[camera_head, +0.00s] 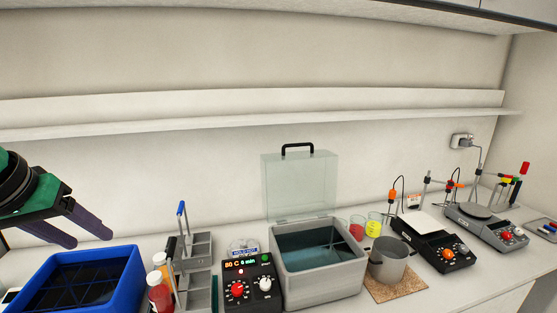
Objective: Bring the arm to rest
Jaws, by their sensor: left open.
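My left gripper (77,235) comes in at the left edge on a green and black arm end. Its two dark fingers are spread apart with nothing between them. It hangs above and behind the left part of a blue tub (134,268), apart from it as far as I can tell. My right gripper is not in view.
Juice bottles (159,290) and a grey rack (201,265) stand right of the tub. A water bath (322,287) with its clear lid (300,187) raised stands mid-counter. A grey pot (388,262) and hotplates (437,247) are further right. The wall shelf (260,119) is empty.

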